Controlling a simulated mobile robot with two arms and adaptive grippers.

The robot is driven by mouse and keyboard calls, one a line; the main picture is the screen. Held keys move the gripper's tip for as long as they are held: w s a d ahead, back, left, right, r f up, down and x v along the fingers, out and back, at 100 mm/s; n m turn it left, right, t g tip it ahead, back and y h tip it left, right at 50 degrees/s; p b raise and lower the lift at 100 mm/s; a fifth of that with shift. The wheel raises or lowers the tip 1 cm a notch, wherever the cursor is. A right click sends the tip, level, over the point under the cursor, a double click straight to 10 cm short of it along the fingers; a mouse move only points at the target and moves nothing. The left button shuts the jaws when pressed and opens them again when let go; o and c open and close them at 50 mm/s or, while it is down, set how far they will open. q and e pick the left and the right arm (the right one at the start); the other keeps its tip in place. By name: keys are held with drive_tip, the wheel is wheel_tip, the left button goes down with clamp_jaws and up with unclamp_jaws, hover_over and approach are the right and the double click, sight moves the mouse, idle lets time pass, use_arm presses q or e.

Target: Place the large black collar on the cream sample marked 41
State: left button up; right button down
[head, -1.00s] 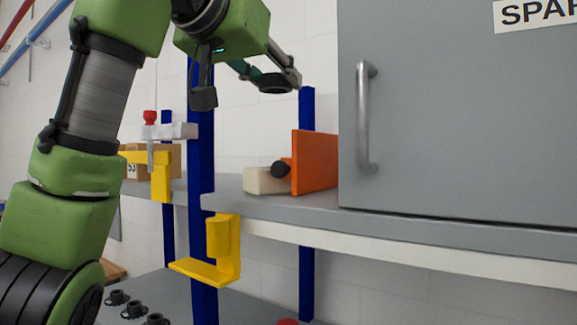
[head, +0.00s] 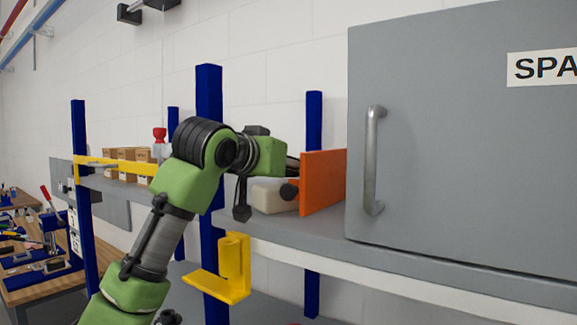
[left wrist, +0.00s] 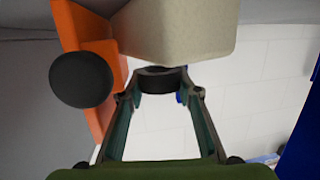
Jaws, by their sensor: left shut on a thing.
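A black collar (left wrist: 160,79) is held between the fingertips of my left gripper (left wrist: 159,88) in the left wrist view. The cream sample (head: 270,197) is a block on the grey shelf; in the left wrist view the cream block (left wrist: 180,28) lies just beyond the collar. I cannot tell whether they touch. No marking 41 is readable on it. In the head view my left wrist is in front of the sample's upper left, and the fingers and collar are mostly hidden. My right gripper is not in view.
An orange panel (head: 322,182) with a black knob (head: 289,191) stands close at the sample's right. A grey cabinet (head: 450,150) with a handle is right of it. A blue post (head: 209,110) and a yellow bracket (head: 234,265) are left and in front.

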use_arm(q)
drive_tip(key=shift+w+f+p, duration=0.1)
drive_tip(key=shift+f+p, duration=0.25)
drive_tip(key=shift+f, duration=0.35)
drive_tip(key=shift+a+f, duration=0.1)
drive_tip(key=shift+f, duration=0.1)
drive_tip(key=o, duration=0.8)
